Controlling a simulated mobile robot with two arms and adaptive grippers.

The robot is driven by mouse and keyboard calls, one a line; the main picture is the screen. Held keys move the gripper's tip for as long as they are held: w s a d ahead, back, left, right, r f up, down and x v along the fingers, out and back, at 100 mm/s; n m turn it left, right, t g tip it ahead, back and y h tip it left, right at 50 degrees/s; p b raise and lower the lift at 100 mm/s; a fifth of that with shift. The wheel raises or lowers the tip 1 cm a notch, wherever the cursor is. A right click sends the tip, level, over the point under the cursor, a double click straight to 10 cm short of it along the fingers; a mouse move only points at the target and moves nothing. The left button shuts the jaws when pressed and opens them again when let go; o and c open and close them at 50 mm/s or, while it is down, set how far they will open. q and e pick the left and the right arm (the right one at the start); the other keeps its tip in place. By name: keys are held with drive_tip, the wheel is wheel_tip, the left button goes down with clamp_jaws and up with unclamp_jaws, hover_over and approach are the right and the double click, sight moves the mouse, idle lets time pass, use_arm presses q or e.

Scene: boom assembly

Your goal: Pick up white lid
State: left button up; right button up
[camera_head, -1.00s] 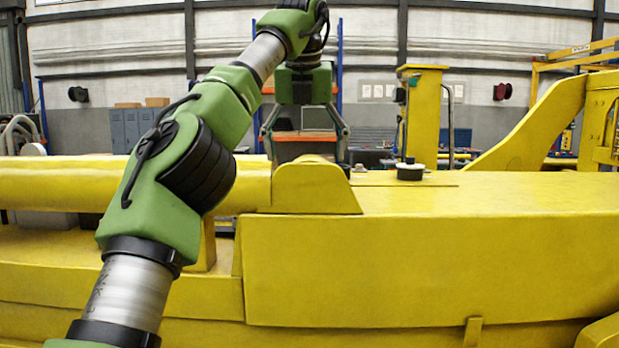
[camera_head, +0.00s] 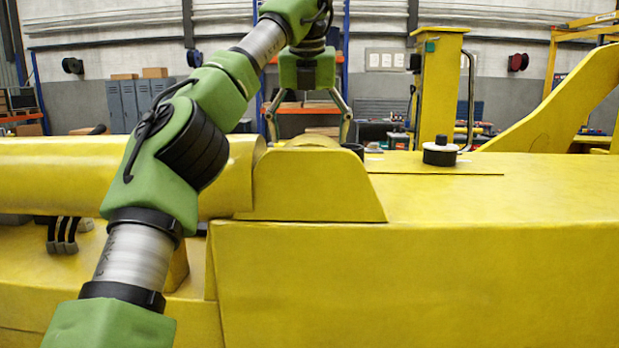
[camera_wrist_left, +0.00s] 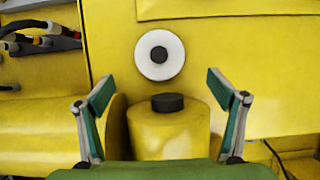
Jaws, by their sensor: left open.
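The white lid (camera_head: 439,144) is a round white disc with a dark knob. It sits on a short black base on top of the yellow boom, right of centre in the head view. In the left wrist view the lid (camera_wrist_left: 146,60) shows from above as a white ring with a dark centre. My left gripper (camera_head: 307,117) is open and empty, pointing down left of the lid in the head view. In the left wrist view its fingers (camera_wrist_left: 160,88) are spread, with the lid beyond their tips. My right gripper is not in view.
The yellow boom (camera_head: 420,270) fills the foreground, with a raised rounded block (camera_head: 310,190) below my left gripper. A black cylinder (camera_head: 354,150) stands left of the lid. A yellow post (camera_head: 437,85) rises behind the lid. The boom's top right of the lid is clear.

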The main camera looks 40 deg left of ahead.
sight(309, 162)
use_arm(q)
drive_tip(key=x, duration=0.4)
drive_tip(key=shift+w+a+r, duration=0.1)
drive_tip(key=shift+w+a, duration=0.1)
drive_tip(key=shift+w+a+f+p, duration=0.25)
drive_tip(key=shift+f+p, duration=0.05)
drive_tip(key=shift+f, duration=0.25)
drive_tip(key=p+x, duration=0.1)
drive_tip(key=x, duration=0.2)
drive_tip(key=shift+s+d+f, duration=0.1)
drive_tip(key=shift+w+a+f, duration=0.25)
drive_tip(key=shift+f, duration=0.2)
drive_tip(key=shift+s+d+r, duration=0.1)
drive_tip(key=shift+d, duration=0.1)
drive_tip(key=c, duration=1.3)
drive_tip(key=shift+a, duration=0.1)
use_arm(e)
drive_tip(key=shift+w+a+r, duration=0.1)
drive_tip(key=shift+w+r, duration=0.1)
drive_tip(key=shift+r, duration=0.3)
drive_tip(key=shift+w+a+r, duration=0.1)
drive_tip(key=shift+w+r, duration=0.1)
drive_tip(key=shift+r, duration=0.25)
